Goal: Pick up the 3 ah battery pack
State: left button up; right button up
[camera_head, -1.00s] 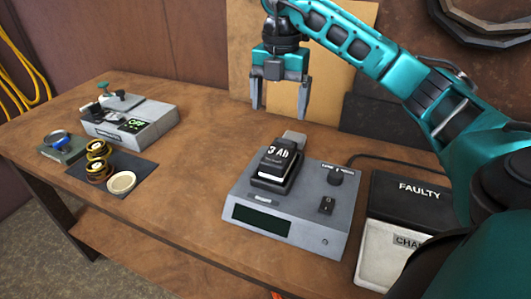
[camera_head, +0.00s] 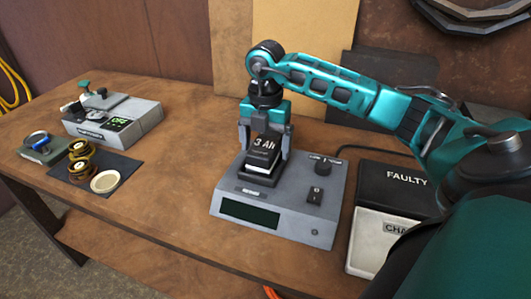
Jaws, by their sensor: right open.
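The 3 Ah battery pack (camera_head: 262,154) is a dark block with a white "3 Ah" label, seated on top of the grey tester or charger unit (camera_head: 290,220). My right gripper (camera_head: 264,150) points down over the pack, with its grey fingers on the left and right sides of it. The fingers are open; whether they touch the pack cannot be seen. The gripper's palm is just above the pack and hides its back part. My left gripper is not in view.
A black bin marked FAULTY (camera_head: 395,187) and a white bin (camera_head: 382,243) stand right of the unit. At the left are another grey device (camera_head: 115,122), a dark mat (camera_head: 122,167) with yellow-black rolls and a pale disc, and a green block (camera_head: 40,150). The bench (camera_head: 165,215) between is clear.

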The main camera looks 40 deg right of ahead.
jog(key=c, duration=1.4)
jog(key=shift+c, duration=0.8)
jog(key=shift+r, duration=0.1)
